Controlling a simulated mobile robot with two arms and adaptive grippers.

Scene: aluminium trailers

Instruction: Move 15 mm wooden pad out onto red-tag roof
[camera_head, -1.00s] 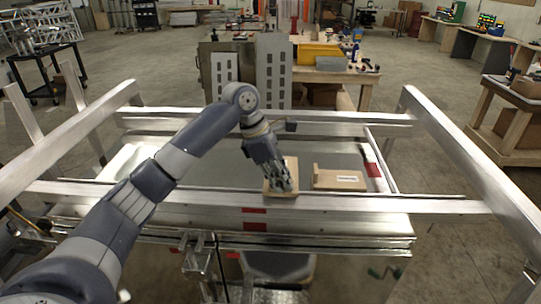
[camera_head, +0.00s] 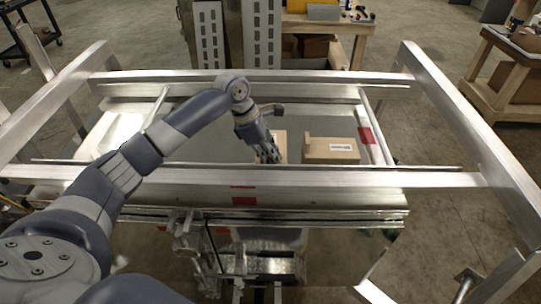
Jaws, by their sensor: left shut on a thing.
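My left gripper (camera_head: 268,153) is shut on a light wooden pad (camera_head: 281,143), over the trailer's roof panel just behind the near rail. The gripper's fingers hide part of this pad, and I cannot tell whether it touches the roof. A second wooden pad (camera_head: 318,154) with a white label lies on the roof to the right; the label is too small to read. Red tags mark the roof's right side (camera_head: 367,136) and the front below the near rail (camera_head: 244,201). My right gripper is not in view.
Aluminium rails frame the roof, with a near rail (camera_head: 300,179) across the front and a sloping rail (camera_head: 462,122) at the right. A wooden bench (camera_head: 345,28) stands behind. Bare roof (camera_head: 210,148) shows left of the held pad.

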